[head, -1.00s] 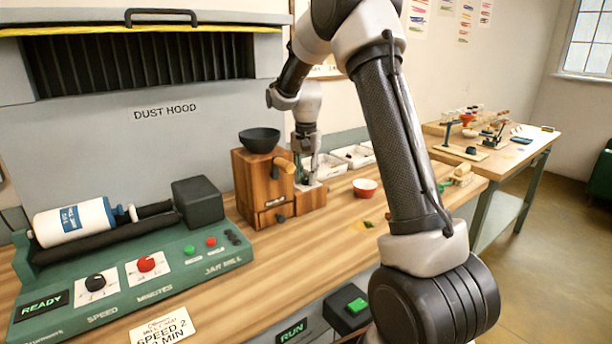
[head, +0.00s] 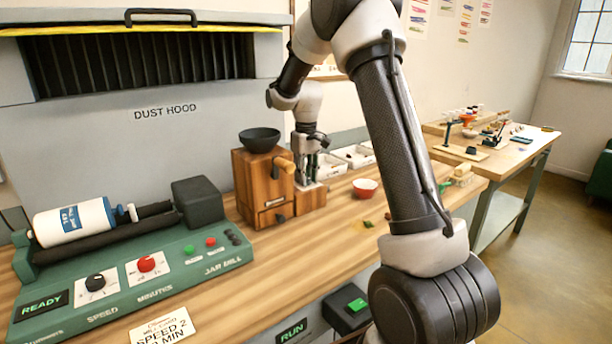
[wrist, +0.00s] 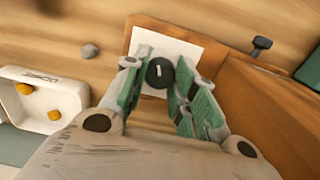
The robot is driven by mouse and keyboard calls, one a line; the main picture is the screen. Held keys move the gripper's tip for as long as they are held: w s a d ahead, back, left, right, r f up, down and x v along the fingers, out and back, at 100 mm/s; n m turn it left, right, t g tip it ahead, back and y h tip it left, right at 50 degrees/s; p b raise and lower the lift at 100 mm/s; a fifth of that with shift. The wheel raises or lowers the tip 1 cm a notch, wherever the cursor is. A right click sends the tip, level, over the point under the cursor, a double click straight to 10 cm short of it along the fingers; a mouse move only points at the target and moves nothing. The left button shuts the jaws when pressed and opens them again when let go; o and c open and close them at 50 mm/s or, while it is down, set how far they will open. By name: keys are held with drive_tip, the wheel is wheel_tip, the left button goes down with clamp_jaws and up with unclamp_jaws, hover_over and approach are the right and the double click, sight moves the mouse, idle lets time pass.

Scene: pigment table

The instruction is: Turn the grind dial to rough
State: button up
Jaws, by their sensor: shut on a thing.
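The grind dial (wrist: 160,72) is a round black knob with a short white mark, set on a white plate (wrist: 182,48) in the wrist view. My gripper (wrist: 158,82) has its green fingers shut on the dial, one on each side. In the head view my gripper (head: 307,170) points down at the right side of the wooden grinder (head: 262,185). The dial is hidden by the fingers in that view. The words around the dial cannot be read.
A black bowl (head: 260,140) tops the grinder, and its wooden crank handle (head: 286,165) is close to my gripper. A red and white bowl (head: 365,188) stands to the right. White trays (head: 355,155) are behind. A jar mill (head: 130,270) stands at left.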

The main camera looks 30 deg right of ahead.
drive_tip(key=shift+n, duration=2.2)
drive_tip(key=o, duration=1.1)
drive_tip(key=shift+c, duration=0.2)
wheel_tip(320, 180, up, 12)
